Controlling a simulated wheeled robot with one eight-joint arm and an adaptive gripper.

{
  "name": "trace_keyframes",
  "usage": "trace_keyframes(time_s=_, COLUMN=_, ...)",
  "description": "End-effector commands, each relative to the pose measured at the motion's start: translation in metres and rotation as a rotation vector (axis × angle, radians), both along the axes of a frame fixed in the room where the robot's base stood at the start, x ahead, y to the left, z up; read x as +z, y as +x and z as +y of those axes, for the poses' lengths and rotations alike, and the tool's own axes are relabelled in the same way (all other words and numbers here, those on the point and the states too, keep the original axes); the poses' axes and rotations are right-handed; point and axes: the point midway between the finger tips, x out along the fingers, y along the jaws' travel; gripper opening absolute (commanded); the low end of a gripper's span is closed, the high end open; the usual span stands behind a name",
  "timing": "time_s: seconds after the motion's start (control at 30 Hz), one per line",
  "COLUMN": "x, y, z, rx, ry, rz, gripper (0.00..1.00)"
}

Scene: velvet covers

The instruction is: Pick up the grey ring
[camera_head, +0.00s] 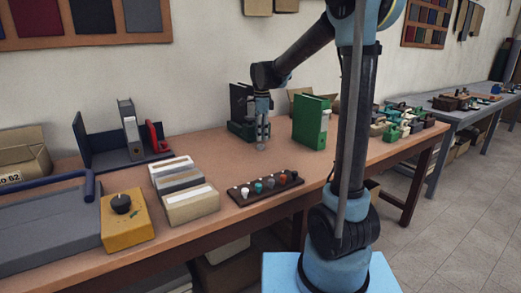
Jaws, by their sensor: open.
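My gripper (263,146) points down at the middle of the table (227,158), with its fingers open. It is behind and above a dark strip (238,201) that bears several small pieces in a row. The pieces look white, teal, grey (270,183), orange and pale. They are too small for me to tell which, if any, is the grey ring. Nothing shows between my fingers.
Left are pale boxes (192,206), a yellow box with a black knob (126,226) and a blue stand (95,150).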

Motion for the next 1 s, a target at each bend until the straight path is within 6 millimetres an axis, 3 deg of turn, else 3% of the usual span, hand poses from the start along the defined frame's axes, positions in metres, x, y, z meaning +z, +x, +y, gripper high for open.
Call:
trace_keyframes(time_s=0.33, x=-0.041, y=0.000, z=0.003, rx=0.000, ry=0.000, rz=0.000, gripper=0.52)
trace_keyframes(time_s=0.67, x=-0.048, y=0.000, z=0.003, rx=0.001, ry=0.000, rz=0.000, gripper=0.52)
trace_keyframes(time_s=0.87, x=-0.048, y=0.000, z=0.004, rx=0.001, ry=0.000, rz=0.000, gripper=0.14)
trace_keyframes(time_s=1.0, x=-0.048, y=0.000, z=0.004, rx=0.001, ry=0.000, rz=0.000, gripper=0.14)
